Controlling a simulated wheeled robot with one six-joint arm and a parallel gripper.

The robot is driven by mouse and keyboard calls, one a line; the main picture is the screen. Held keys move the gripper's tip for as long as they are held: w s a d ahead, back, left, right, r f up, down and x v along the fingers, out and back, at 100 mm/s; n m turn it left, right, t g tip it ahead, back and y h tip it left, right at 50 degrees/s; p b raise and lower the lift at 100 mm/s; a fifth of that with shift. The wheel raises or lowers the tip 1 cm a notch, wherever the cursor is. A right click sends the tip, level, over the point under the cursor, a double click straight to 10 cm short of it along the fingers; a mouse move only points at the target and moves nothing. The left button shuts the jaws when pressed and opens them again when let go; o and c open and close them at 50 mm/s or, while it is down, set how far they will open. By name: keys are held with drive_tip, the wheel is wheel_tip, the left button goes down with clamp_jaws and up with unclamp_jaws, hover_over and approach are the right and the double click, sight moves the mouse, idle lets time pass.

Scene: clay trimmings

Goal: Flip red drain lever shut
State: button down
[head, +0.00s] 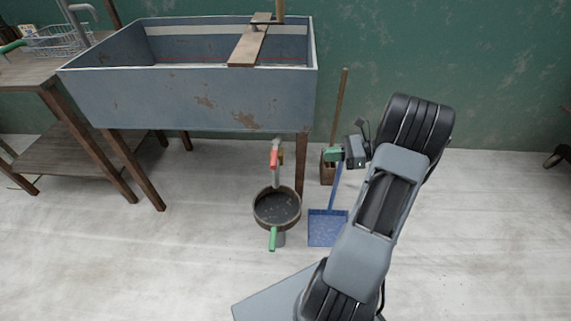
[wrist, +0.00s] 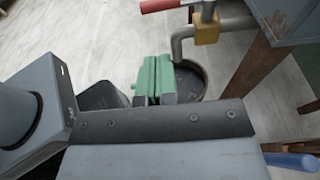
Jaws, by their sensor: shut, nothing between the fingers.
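The red lever (head: 274,158) sits on a brass-yellow valve (head: 281,156) on the grey drain pipe under the sink. In the wrist view the red lever (wrist: 160,5) is at the top edge, partly cut off. It sticks out to the left from above the brass valve (wrist: 206,27). My gripper (head: 333,155) is right of the lever in the head view, apart from it. Its green fingers (wrist: 153,80) are together and empty in the wrist view.
A round dark pan (head: 262,216) with a green handle stands below the pipe. The sink (head: 190,98) is above, with a wooden leg (head: 302,165) between valve and gripper in the head view. A blue dustpan (head: 327,229) and a wooden-handled broom (head: 340,105) stand near my gripper.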

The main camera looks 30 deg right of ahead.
drive_tip(key=b, duration=0.5)
approach(275, 153)
drive_tip(key=a+f, duration=0.2)
drive_tip(key=a, duration=0.4)
drive_tip(key=shift+w+a+f, duration=0.15)
drive_tip(key=shift+w+a, duration=0.2)
drive_tip(key=shift+w, duration=0.45)
